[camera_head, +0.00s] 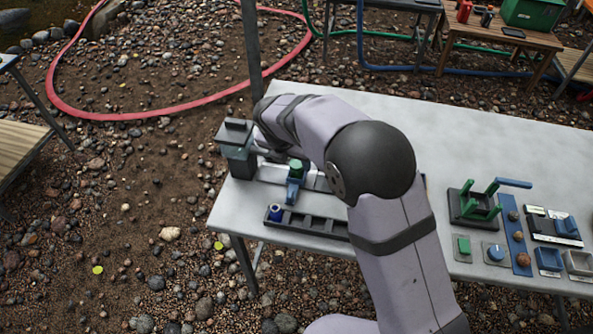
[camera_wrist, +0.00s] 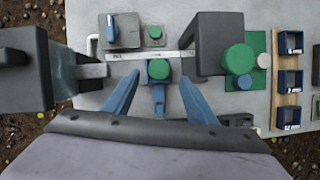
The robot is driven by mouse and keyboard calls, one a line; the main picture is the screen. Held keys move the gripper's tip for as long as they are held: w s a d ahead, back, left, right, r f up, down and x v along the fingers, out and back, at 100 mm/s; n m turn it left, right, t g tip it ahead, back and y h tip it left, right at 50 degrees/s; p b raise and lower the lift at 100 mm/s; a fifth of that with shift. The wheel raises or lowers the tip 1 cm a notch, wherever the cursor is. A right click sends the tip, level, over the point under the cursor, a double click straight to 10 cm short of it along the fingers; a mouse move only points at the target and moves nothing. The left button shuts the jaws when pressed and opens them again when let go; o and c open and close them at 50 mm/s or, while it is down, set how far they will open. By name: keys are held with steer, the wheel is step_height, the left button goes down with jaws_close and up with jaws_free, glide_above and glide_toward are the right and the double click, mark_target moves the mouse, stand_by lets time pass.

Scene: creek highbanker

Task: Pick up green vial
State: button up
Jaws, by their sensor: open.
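The green vial shows as a green square-looking top (camera_wrist: 158,69) in the wrist view, upright on the grey table. A blue piece (camera_wrist: 158,100) sits directly below it in the picture; I cannot tell whether that is its body or a holder. In the head view its green top (camera_head: 296,166) shows just left of my arm. My gripper (camera_wrist: 159,79) is open in the wrist view, with one blue finger on each side of the vial and gaps between.
A dark rack (camera_head: 310,223) with a blue-topped item stands at the table's front edge. A dark block device (camera_wrist: 215,42) and a larger green cylinder (camera_wrist: 238,59) stand right of the vial. A knob box (camera_wrist: 123,38) lies behind. Blue bins (camera_wrist: 290,79) are at right.

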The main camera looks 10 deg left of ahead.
mark_target(296, 164)
steer(key=shift+w+p+x, duration=0.15)
steer(key=shift+p+x, duration=0.1)
steer(key=shift+x, duration=1.15)
steer(key=shift+w+p+x, duration=0.1)
steer(key=shift+p+x, duration=0.15)
steer(key=shift+x, duration=1.15)
steer(key=shift+a+r, duration=0.1)
steer(key=shift+c, duration=0.2)
steer(key=c, duration=1.1)
